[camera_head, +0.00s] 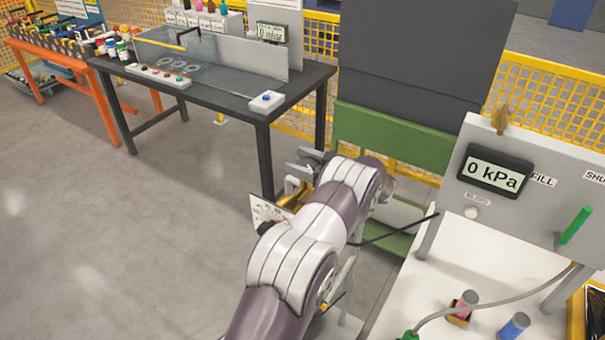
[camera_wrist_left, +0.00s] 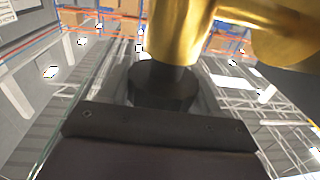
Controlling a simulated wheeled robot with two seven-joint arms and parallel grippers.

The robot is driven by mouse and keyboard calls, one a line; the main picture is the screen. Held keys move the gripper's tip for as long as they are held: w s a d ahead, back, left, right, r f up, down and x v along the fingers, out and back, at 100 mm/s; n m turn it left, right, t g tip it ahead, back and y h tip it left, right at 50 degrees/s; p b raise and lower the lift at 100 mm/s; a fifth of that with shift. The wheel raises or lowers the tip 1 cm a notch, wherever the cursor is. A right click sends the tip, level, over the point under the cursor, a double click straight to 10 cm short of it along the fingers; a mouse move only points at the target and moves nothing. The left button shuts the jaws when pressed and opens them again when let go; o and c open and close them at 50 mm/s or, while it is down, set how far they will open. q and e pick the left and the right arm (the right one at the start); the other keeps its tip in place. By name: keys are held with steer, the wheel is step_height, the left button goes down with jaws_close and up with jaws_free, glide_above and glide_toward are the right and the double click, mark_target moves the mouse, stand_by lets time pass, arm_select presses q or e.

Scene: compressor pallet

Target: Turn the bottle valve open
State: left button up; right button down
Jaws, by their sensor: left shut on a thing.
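The bottle valve is a brass body (camera_wrist_left: 182,35) with a black hand knob (camera_wrist_left: 160,84) in the left wrist view. In the head view its brass part (camera_head: 291,200) shows only in part behind my left arm. My left gripper (camera_head: 300,175) is at the valve, left of the green stand. In the left wrist view it is shut on the black knob, with a finger along each side. The gas bottle is mostly hidden by my arm. How far the knob is turned cannot be told. My right gripper is not in view.
A white bench with a grey panel (camera_head: 541,215) stands on the right; its display (camera_head: 494,171) reads 0 kPa. A green lever (camera_head: 575,226) and a hose (camera_head: 480,303) show there. A black table (camera_head: 225,111) stands behind. The floor at left is clear.

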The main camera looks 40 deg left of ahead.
arm_select(q)
steer(key=n+g+b, duration=0.1)
steer(key=n+g+h+b, duration=0.1)
steer(key=g, duration=0.1)
steer(key=n+g+b, duration=0.1)
steer(key=g+b, duration=0.1)
steer(key=shift+s+f+n+h, duration=0.25)
steer(key=shift+f+n+h, duration=0.05)
steer(key=shift+f+h, duration=0.1)
steer(key=shift+s+d+r+n+g+h+b, duration=0.1)
steer(key=shift+n+g+h+b, duration=0.25)
steer(key=shift+g, duration=0.2)
steer(key=shift+d+r+n+g+h+b, duration=0.1)
steer(key=shift+n+g+h+b, duration=0.15)
steer(key=shift+n+g+b, duration=0.25)
steer(key=o, duration=1)
steer(key=shift+s+a+r, duration=0.1)
steer(key=shift+c, duration=0.2)
